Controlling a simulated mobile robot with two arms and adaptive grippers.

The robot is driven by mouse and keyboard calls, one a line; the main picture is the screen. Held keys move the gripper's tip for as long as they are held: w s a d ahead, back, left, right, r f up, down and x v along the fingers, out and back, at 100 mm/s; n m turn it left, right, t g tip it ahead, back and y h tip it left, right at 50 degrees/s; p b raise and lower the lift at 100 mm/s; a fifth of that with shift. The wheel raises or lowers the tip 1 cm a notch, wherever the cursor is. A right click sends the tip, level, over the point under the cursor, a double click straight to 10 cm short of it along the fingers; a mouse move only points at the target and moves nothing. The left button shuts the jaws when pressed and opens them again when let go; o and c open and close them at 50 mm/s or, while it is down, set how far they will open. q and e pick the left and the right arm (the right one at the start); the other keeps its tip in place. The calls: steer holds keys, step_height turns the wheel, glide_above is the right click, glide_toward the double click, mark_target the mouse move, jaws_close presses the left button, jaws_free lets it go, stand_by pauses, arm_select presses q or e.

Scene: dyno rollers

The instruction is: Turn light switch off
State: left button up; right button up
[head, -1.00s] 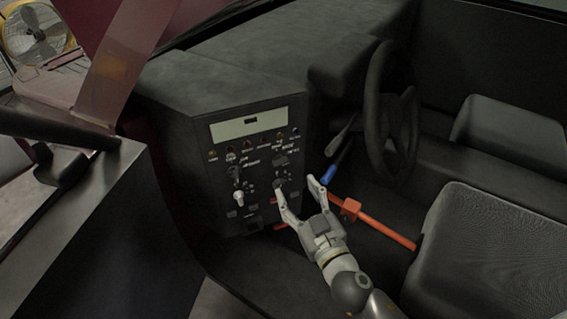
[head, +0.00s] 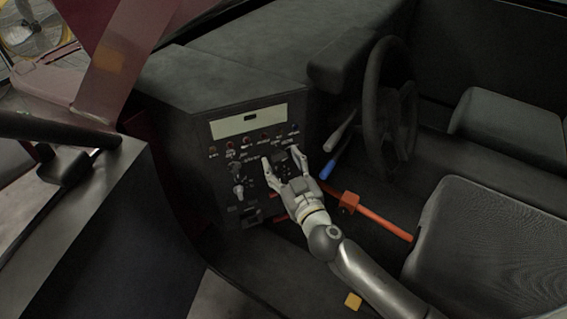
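The black control panel (head: 205,190) faces me on the dashboard, with a row of small knobs and lights under a pale display strip (head: 248,121). A light-coloured switch lever (head: 238,190) sticks out at its lower left. I cannot tell which control is the light switch. My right gripper (head: 283,160) is open, its two fingers apart, at the right part of the panel. A dark control (head: 281,158) shows between the fingertips. I cannot tell whether the fingers touch it. My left gripper is not in view.
The steering wheel (head: 371,110) and a blue-tipped lever (head: 327,169) are right of the gripper. An orange bar (head: 385,220) runs below them. A dark seat (head: 490,250) is at the right.

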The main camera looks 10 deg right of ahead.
steer(key=c, duration=0.9)
steer(key=shift+c, duration=0.2)
steer(key=n, duration=0.7)
steer(key=shift+r+n+p, duration=0.1)
steer(key=shift+n+p, duration=0.2)
steer(key=n, duration=0.4)
steer(key=shift+n+p, duration=0.3)
steer(key=shift+p, duration=0.05)
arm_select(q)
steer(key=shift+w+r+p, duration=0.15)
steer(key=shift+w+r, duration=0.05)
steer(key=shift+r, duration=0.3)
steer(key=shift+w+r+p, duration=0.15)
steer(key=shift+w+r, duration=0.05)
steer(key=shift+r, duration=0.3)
arm_select(e)
steer(key=shift+n, duration=1.8)
steer(key=shift+a, duration=0.1)
